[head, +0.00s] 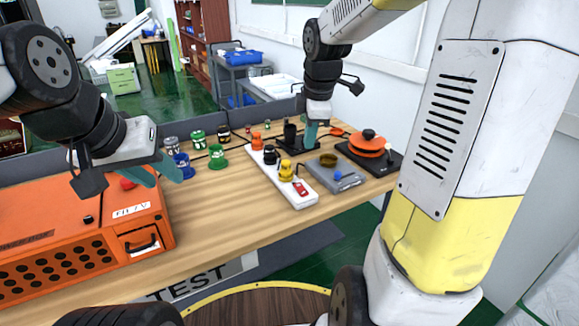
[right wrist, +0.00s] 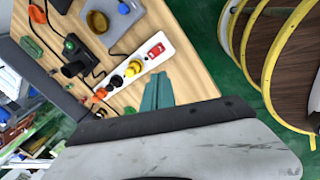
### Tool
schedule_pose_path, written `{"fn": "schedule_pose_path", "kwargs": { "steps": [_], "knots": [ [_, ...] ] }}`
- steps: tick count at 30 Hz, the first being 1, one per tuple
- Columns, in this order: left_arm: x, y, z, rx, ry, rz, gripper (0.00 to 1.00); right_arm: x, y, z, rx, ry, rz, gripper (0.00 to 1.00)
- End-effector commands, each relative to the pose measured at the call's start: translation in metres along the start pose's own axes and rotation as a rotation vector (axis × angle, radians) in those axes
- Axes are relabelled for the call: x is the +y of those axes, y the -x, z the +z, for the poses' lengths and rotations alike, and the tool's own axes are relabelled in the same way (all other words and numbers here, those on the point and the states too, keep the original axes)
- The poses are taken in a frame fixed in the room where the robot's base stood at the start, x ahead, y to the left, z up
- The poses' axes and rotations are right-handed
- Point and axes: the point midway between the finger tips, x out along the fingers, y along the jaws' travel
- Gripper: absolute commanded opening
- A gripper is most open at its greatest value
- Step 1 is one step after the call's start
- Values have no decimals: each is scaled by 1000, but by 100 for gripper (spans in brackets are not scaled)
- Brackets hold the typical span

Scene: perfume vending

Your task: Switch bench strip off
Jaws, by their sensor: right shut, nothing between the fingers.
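The white bench strip (head: 311,199) lies on the wooden bench, with a red switch (head: 300,189) near its front end. A yellow plug (head: 286,173), a black plug (head: 270,155) and an orange plug (head: 256,141) sit along it. The right wrist view also shows the strip (right wrist: 171,48) and its red switch (right wrist: 155,50). My right gripper (head: 311,134) is shut and empty, raised over the bench; in the head view it appears behind and right of the strip. Its teal fingers show in the right wrist view (right wrist: 157,92). My left gripper (head: 172,181) looks open and empty, by the orange box.
The orange box (head: 85,235) fills the bench's left side. A grey device (head: 343,179) and a black hotplate with an orange pan (head: 367,147) stand to the right. The bench front is clear.

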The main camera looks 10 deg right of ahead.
Motion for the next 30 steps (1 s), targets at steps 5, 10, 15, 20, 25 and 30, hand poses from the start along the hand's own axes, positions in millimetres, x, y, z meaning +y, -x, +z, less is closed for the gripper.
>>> {"fn": "schedule_pose_path", "kwargs": {
  "steps": [5,10,15,20,25,30],
  "knots": [
    [0,0,0,0,0,0,36,26,-37,3,23,262,-48,0],
    [0,0,0,0,0,0,36,38,-54,5,40,393,-62,0],
    [0,0,0,0,0,0,36,40,-57,5,44,424,-64,0],
    [0,0,0,0,0,0,36,40,-56,5,44,423,-64,0],
    [0,0,0,0,0,0,36,39,-61,5,44,421,-65,0],
    [0,0,0,0,0,0,36,36,-83,4,45,422,-68,0]
  ]
}}
